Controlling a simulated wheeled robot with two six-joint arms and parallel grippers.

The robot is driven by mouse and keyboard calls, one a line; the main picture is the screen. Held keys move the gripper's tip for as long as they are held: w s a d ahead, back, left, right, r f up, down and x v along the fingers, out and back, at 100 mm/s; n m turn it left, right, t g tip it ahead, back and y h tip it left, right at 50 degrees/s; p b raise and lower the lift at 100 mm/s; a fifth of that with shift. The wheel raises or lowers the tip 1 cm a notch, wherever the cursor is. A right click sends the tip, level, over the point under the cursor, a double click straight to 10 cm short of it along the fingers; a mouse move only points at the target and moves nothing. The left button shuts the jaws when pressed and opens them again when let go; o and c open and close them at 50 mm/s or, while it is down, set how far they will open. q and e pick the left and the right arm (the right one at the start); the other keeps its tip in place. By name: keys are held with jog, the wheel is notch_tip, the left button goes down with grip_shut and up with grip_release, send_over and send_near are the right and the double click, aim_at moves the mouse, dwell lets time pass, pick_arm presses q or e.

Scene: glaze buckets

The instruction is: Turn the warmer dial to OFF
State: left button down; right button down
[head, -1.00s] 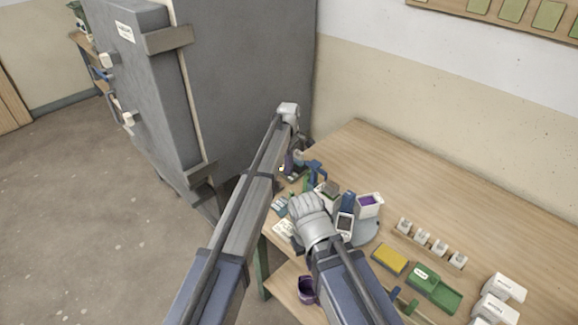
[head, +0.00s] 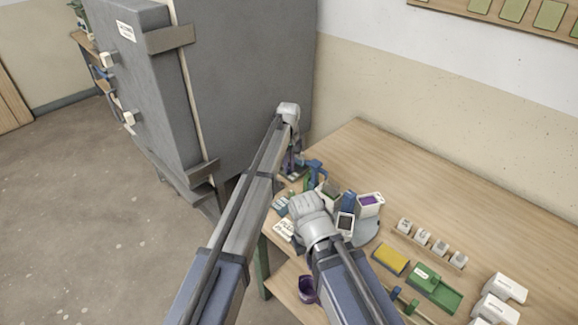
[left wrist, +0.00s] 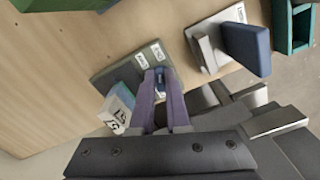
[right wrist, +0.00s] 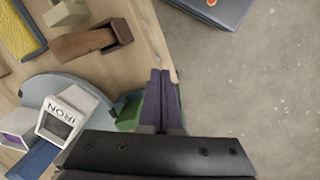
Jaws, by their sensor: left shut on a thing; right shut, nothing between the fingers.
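The warmer (left wrist: 111,77) is a flat grey-green box on the table in the left wrist view, with small white labels on its top. Its dial (left wrist: 160,82) is a small blue knob. My left gripper (left wrist: 161,76) has its purple fingers shut on the dial from either side. In the head view my left gripper (head: 292,165) points down at the table's far left corner, and the dial is hidden there. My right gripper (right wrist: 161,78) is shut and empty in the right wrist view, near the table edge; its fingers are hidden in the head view.
A pale block marked with numbers (left wrist: 119,107) stands beside the warmer. A white holder with a blue block (left wrist: 245,48) is to its right. A large grey cabinet (head: 235,90) stands left of the table (head: 400,165).

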pick_arm(q)
jog(key=shift+m, duration=0.3)
dwell(0.4)
jog(key=c, duration=0.9)
grip_release()
jog(key=shift+r, duration=0.1)
notch_tip(320, 180, up, 8)
jog(key=p, duration=0.8)
jog(key=shift+f, duration=0.25)
